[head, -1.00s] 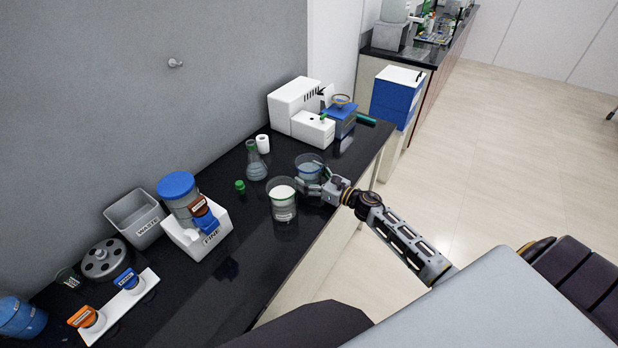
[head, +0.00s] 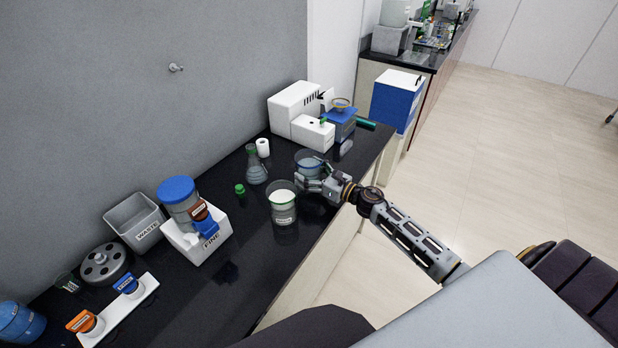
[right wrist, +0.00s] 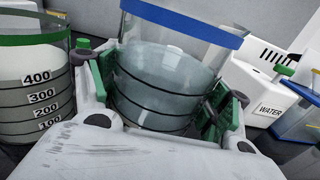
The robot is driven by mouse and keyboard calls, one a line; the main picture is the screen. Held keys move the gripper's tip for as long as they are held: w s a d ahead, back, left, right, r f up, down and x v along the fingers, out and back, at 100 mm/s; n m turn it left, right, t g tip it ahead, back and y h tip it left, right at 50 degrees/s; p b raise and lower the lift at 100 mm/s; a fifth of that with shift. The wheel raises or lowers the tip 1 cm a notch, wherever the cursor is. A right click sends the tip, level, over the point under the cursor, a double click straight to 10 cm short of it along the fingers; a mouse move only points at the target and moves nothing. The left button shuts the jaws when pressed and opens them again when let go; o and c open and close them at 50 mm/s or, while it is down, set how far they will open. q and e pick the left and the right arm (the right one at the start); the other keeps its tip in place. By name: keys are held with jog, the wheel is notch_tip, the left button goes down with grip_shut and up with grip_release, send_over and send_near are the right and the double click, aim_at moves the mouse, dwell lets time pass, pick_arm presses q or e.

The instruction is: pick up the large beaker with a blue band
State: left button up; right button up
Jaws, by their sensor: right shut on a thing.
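The large beaker with a blue band (head: 308,162) is at the right part of the black bench, holding pale blue-grey liquid. My right gripper (head: 313,181) is shut on it from the front, and it appears slightly raised above the bench. In the right wrist view the blue-banded beaker (right wrist: 160,85) sits upright between the green finger pads of my right gripper (right wrist: 166,92). Its base is hidden there by the gripper body. My left gripper is not in view.
A green-banded beaker (head: 283,205) stands close to the left of the held beaker. A flask (head: 256,169) and green cap (head: 239,190) are behind. White equipment (head: 313,133) and a blue device (head: 341,124) stand further back.

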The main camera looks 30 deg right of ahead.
aim_at(299, 152)
jog(key=shift+r, duration=3.25)
